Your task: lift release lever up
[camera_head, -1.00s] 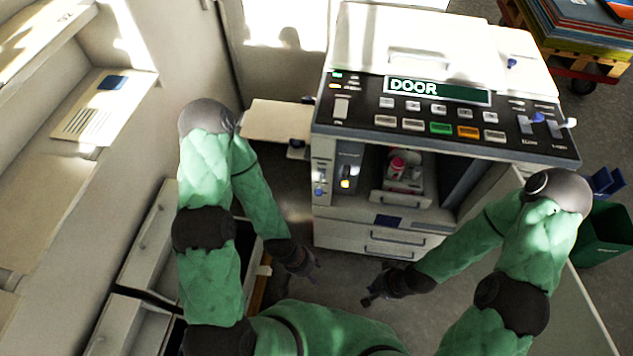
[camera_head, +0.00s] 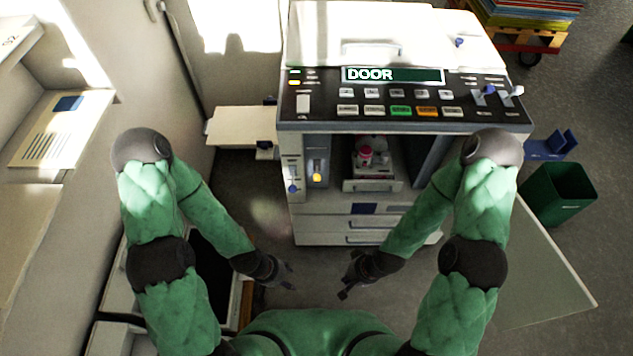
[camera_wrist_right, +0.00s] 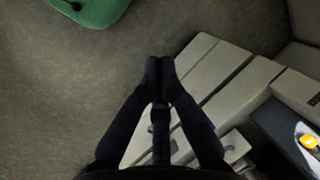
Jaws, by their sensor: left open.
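The machine (camera_head: 300,232) stands ahead with its front bay open and its display (camera_head: 392,75) reading "DOOR". I cannot tell for sure which is the release lever. My left gripper (camera_head: 288,273) is open and empty, low in front of the machine. My right gripper (camera_head: 344,290) looks shut and empty, also apart from the machine.
A pulled-out unit with a red-and-pink item (camera_head: 365,157) sits in the bay. A side tray (camera_head: 240,127) sticks out left. An open door panel (camera_head: 550,275) spreads at lower right. A green bin (camera_head: 560,195) stands right. Floor between machine and me is clear.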

